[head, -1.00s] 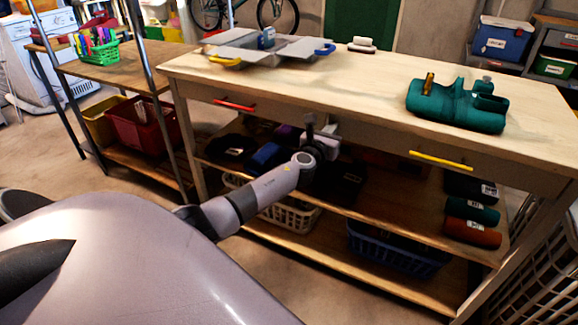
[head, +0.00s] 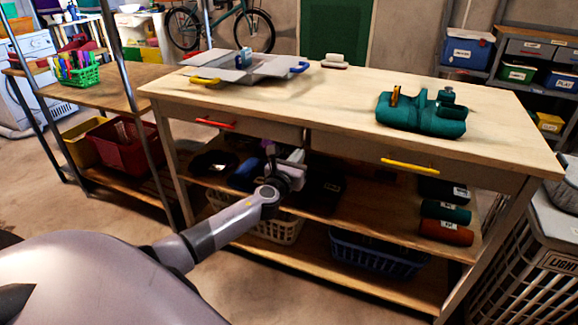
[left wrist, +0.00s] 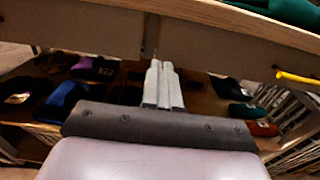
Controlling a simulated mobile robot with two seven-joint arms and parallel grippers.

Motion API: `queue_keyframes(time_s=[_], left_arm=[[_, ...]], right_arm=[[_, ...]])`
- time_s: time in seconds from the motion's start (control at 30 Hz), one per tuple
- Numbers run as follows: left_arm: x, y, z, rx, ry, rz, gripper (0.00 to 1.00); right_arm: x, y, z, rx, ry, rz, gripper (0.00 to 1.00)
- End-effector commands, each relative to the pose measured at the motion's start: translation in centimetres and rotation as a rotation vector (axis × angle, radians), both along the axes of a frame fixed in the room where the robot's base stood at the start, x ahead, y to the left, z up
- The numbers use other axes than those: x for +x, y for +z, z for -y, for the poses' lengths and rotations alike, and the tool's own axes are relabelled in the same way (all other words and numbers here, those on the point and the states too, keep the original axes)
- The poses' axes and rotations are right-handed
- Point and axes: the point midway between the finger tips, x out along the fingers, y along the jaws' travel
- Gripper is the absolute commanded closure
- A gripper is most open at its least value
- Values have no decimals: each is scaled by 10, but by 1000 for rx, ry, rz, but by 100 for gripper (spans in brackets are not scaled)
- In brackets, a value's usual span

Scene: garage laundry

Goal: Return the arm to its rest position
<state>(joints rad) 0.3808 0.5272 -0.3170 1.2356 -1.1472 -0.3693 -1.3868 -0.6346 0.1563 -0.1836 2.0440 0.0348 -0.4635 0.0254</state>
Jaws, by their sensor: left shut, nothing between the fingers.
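My left arm reaches from the bottom left of the head view toward the workbench. Its gripper (head: 270,150) is in front of the bench, just below drawer level, before the dark folded items on the upper shelf. In the left wrist view the left gripper (left wrist: 161,66) has its two fingers together with nothing between them. It points at the bench's drawer front, and I cannot tell whether it touches it. My right gripper does not show in either view.
The wooden workbench (head: 330,92) carries a grey tray with coloured handles (head: 245,68) and a green moulded holder (head: 420,113). Red (head: 215,122) and yellow (head: 409,165) drawer handles stick out. Baskets (head: 372,252) fill the lower shelf. A hamper (head: 530,262) stands at right.

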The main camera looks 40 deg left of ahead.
Motion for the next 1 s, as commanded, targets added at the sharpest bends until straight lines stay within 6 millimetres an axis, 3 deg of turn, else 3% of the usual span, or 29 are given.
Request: queue_keyframes(time_s=[0.33, 0.77, 0.87, 1.0], left_arm=[[-46, 0, 13, 1, -1, -1, 100], [-56, 0, 16, -6, 0, 0, 100], [-64, -8, 25, -99, -8, -11, 100], [-97, -38, 60, -504, -10, -47, 100]], right_arm=[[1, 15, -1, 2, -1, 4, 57], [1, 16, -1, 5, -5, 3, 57], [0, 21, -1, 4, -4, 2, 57], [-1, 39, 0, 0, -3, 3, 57]])
